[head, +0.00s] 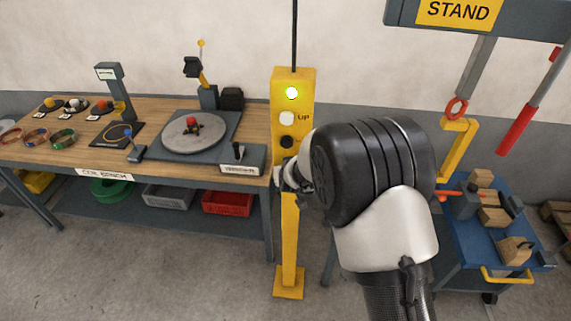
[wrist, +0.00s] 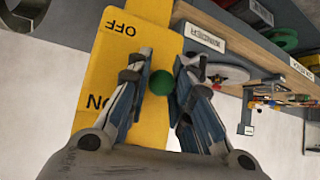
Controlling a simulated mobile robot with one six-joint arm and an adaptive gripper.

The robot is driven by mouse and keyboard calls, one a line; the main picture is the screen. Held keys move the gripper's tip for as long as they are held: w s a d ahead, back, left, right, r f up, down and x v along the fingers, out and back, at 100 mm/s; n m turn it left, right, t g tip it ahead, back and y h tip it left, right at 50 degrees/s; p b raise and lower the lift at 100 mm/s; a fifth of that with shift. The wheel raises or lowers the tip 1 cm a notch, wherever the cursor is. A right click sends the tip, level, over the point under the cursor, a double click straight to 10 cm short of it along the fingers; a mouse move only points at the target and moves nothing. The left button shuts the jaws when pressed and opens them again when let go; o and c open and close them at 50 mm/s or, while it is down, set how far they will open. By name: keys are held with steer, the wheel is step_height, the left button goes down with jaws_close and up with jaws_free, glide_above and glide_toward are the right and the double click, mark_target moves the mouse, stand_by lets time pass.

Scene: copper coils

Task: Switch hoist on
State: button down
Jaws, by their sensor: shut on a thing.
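The hoist's yellow control post (head: 289,235) stands in the middle of the head view. In the wrist view its yellow panel (wrist: 118,62) shows the words OFF and ON upside down. A green round switch knob (wrist: 161,82) sits beside these words, nearer in height to ON. My gripper (wrist: 168,58) has its two fingers on either side of the knob and is shut on it. In the head view my gripper (head: 284,178) is at the post, below the black button; my wrist hides the switch there.
A white button (head: 287,118) marked UP and a black button (head: 287,142) are above my gripper. A wooden bench (head: 70,145) with coils and a turntable (head: 193,134) stands close at left. A blue cart (head: 480,240) with wooden blocks is at right.

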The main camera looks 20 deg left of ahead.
steer(key=shift+a+r+g+p, duration=0.1)
steer(key=shift+g+p, duration=0.2)
steer(key=shift+p, duration=0.3)
steer(key=c, duration=1.4)
jaws_free()
steer(key=shift+r, duration=0.1)
steer(key=v, duration=1.2)
